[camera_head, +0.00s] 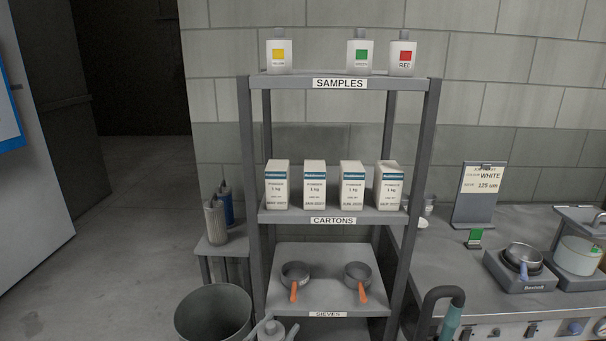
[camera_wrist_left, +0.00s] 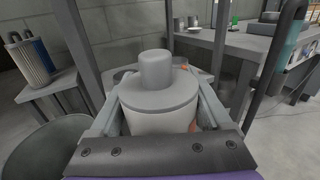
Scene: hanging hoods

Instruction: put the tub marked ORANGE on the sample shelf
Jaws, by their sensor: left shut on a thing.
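My left gripper (camera_head: 274,332) is at the bottom of the head view, in front of the shelf rack and below the sieve tier. It is shut on a pale tub with a grey lid and knob (camera_wrist_left: 157,90), upright between the fingers in the left wrist view. The tub's label cannot be read. The sample shelf (camera_head: 285,82) is the top tier, marked SAMPLES. On it stand a yellow-label tub (camera_head: 279,52) at the left, and a green-label tub (camera_head: 360,53) and red-label tub (camera_head: 402,55) at the right. A bare gap lies between yellow and green. My right gripper is not in view.
Below are several cartons (camera_head: 315,186) on the middle tier and two orange-handled sieves (camera_head: 295,273) lower down. A grey bin (camera_head: 213,316) and small side table (camera_head: 234,243) stand left. A bench (camera_head: 436,258) with pans and a WHITE sign (camera_head: 481,192) stands right.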

